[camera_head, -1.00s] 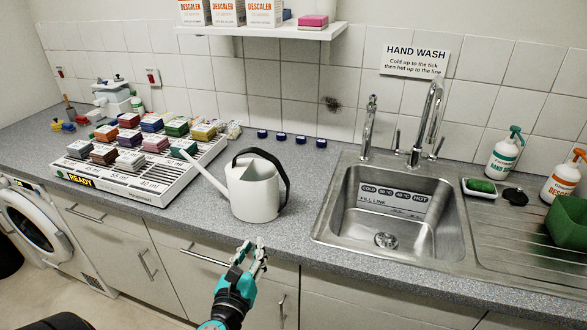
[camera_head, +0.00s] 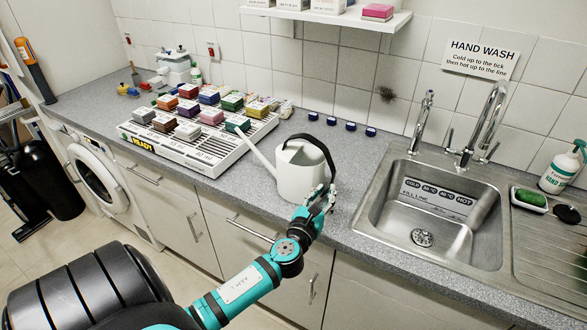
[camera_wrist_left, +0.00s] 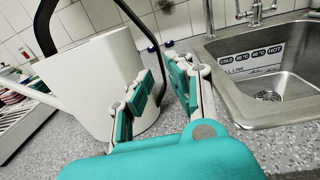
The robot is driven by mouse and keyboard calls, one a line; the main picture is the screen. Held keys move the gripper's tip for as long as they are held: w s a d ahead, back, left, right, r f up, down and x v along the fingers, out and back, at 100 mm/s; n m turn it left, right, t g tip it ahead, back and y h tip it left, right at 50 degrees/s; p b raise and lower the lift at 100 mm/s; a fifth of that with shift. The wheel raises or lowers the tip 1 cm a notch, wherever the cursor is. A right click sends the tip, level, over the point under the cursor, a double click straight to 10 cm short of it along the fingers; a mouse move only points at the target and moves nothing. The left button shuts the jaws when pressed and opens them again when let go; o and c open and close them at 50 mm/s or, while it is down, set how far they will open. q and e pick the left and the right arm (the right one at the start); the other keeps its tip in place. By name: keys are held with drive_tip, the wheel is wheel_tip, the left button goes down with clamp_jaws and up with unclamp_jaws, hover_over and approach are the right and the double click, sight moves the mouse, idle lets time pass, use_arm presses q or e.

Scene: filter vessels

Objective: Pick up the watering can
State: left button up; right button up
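The white watering can (camera_head: 297,172) stands upright on the counter, its spout pointing left and its black handle (camera_head: 327,152) arching over the top and down the right side. In the left wrist view the can body (camera_wrist_left: 95,85) fills the left, with the handle (camera_wrist_left: 152,35) running down beyond the fingers. My left gripper (camera_head: 323,197) is at the can's front right, close to the handle side. Its fingers (camera_wrist_left: 165,80) are apart with a gap between them. The handle's lower end shows near this gap; contact is unclear. My right gripper is not in view.
A white rack (camera_head: 190,155) with several coloured blocks stands left of the can. The steel sink (camera_head: 440,205) lies to the right. Several dark blue caps (camera_head: 331,121) sit behind the can by the tiled wall. The counter's front edge runs below my gripper.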

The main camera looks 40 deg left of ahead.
sight(332, 179)
use_arm(q)
drive_tip(key=x, duration=0.5)
drive_tip(key=shift+p, duration=0.4)
drive_tip(key=shift+r, duration=0.1)
clamp_jaws()
drive_tip(key=shift+s, duration=0.1)
